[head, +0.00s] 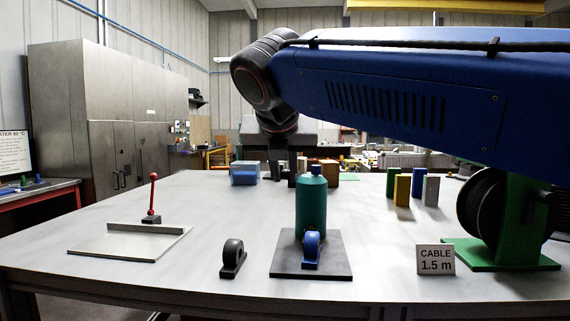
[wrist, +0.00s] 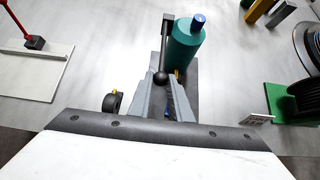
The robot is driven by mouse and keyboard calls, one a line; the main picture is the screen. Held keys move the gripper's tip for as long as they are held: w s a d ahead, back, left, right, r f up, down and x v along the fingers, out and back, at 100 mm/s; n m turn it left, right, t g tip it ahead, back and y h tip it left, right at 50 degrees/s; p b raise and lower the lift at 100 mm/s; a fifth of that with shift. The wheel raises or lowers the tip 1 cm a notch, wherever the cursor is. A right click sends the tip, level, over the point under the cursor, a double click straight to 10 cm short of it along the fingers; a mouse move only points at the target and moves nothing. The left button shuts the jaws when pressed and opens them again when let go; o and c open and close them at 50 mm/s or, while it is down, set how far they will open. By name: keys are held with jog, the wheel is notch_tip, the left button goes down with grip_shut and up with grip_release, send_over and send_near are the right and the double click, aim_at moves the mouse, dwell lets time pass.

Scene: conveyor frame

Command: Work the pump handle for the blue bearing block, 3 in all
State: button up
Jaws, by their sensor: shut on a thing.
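The teal pump bottle (head: 312,203) stands upright on a dark plate (head: 325,272), with the blue bearing block (head: 311,249) in front of it. In the wrist view the teal bottle (wrist: 184,45) is just beyond my fingers. The dark pump handle (wrist: 166,42) runs beside it to a black ball knob. My gripper (wrist: 163,80) is shut on the handle at this knob end. In the head view the fingers are largely hidden behind the bottle. The blue block is mostly hidden by my fingers in the wrist view.
A black bearing block (head: 233,258) stands left of the plate. A red lever (head: 152,195) stands by a light tray (head: 125,246) at the left. A green-based cable reel (head: 487,210) and cable sign (head: 436,260) are at the right. Coloured blocks (head: 403,190) stand farther back.

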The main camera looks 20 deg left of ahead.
jog(key=shift+s+f, duration=0.1)
jog(key=shift+f, duration=0.85)
jog(key=shift+r, duration=0.1)
jog(key=shift+w+a+r, duration=0.1)
jog(key=shift+w+r, duration=0.2)
jog(key=shift+r, duration=0.75)
jog(key=shift+w+r, duration=0.25)
jog(key=shift+r, duration=0.75)
jog(key=shift+w+a+r, duration=0.1)
jog(key=shift+w+r, duration=0.2)
jog(key=shift+r, duration=0.75)
jog(key=shift+w+a+r, duration=0.1)
jog(key=shift+w+r, duration=0.3)
jog(key=shift+r, duration=0.3)
jog(key=shift+w+a+r, duration=0.1)
jog(key=shift+w+r, duration=0.25)
jog(key=shift+r, duration=0.35)
